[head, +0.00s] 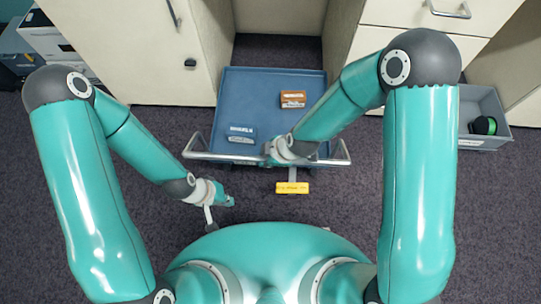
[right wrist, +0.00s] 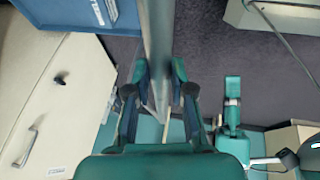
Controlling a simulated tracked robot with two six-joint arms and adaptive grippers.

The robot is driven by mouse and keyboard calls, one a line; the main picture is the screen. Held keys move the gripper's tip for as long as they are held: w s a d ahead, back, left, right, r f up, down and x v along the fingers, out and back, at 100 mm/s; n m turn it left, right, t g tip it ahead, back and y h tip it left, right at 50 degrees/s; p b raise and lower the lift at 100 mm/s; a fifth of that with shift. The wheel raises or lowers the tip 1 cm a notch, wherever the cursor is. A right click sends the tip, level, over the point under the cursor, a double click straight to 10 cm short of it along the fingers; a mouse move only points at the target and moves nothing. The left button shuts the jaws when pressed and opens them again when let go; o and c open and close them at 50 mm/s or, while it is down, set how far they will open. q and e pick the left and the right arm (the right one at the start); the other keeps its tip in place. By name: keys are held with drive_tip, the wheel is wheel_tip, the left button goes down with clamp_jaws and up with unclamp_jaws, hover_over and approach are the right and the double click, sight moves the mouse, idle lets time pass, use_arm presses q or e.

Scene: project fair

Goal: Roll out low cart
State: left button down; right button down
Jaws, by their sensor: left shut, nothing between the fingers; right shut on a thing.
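The low cart (head: 255,85) is a blue tray with a pale metal handle bar (head: 204,156) along its near edge. It stands between two cream cabinets, its near part out over the carpet. My right gripper (head: 272,157) is shut on the handle bar, which also runs between its fingers in the right wrist view (right wrist: 156,45). The cart's blue side shows at top left there (right wrist: 75,10). My left gripper (head: 229,201) is shut and empty, in front of the cart and apart from it. My right forearm hides part of the cart's right side.
The cart carries an orange-brown box (head: 292,99) and small blue-and-white items (head: 241,134). A grey bin (head: 490,142) with a black-and-green object stands at right. Carpet left of the cart is clear.

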use_arm(q)
drive_tip(key=shift+s+a, duration=0.2)
drive_tip(key=shift+s, duration=0.2)
use_arm(e)
drive_tip(key=shift+s+a+r, duration=0.1)
drive_tip(key=shift+a+r, duration=0.05)
drive_tip(key=shift+r, duration=0.05)
drive_tip(key=c, duration=1.1)
unclamp_jaws()
drive_tip(key=shift+s, duration=0.1)
use_arm(q)
drive_tip(key=shift+a, duration=0.1)
use_arm(e)
drive_tip(key=shift+o, duration=0.4)
drive_tip(key=shift+f, duration=0.1)
drive_tip(key=v, duration=0.7)
drive_tip(key=shift+r, duration=0.25)
drive_tip(key=shift+s, duration=0.15)
